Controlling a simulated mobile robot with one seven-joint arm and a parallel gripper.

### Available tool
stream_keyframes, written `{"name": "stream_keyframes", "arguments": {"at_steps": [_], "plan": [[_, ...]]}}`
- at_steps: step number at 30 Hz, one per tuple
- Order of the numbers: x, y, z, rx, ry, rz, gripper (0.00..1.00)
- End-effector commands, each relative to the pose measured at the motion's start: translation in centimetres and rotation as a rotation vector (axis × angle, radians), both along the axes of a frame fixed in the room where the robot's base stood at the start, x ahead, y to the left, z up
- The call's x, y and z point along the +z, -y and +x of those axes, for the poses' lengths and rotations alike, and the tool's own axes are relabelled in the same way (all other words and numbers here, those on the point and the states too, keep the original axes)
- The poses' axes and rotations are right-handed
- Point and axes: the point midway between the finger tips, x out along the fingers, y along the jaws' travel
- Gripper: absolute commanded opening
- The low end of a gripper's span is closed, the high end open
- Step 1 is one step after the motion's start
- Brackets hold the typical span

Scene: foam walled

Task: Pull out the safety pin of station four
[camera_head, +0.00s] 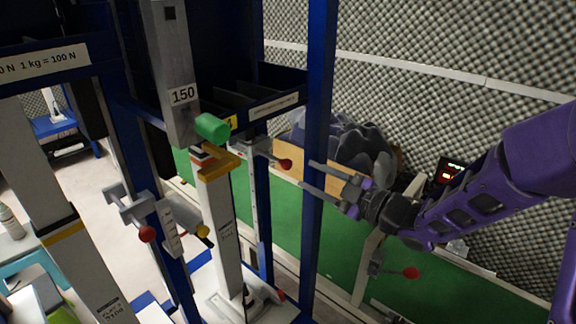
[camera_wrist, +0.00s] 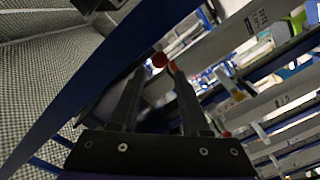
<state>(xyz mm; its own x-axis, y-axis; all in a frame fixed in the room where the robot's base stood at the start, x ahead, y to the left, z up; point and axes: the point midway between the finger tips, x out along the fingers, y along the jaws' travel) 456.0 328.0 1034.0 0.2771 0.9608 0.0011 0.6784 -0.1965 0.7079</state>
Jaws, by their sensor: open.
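A red ball knob (camera_head: 285,163) sits on the end of a short rod beside a yellow sign (camera_head: 230,122), which seems to bear a 4. In the wrist view a red ball (camera_wrist: 159,59) shows between and just beyond my fingertips; it looks like the same knob. My gripper (camera_head: 305,173) is open and empty, its two fingers pointing left at the knob, with a small gap between. In the wrist view the open fingers (camera_wrist: 157,70) stand on both sides of the ball. Where the rod enters its holder is hard to make out.
A blue post (camera_head: 318,100) stands right at my fingers; it also runs diagonally in the wrist view (camera_wrist: 95,85). A grey column marked 150 (camera_head: 172,70) and a green block (camera_head: 212,127) stand left. Other red knobs show at lower left (camera_head: 147,234) and right (camera_head: 411,272).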

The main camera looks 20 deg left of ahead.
Motion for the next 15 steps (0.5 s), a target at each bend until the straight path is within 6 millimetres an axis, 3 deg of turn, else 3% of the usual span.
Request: {"name": "stream_keyframes", "arguments": {"at_steps": [7,15], "plan": [[0.0,-4.9,1.3,0.004,-0.001,0.001,0.46],[0.0,-7.2,2.1,-0.001,-0.001,0.000,0.46]]}}
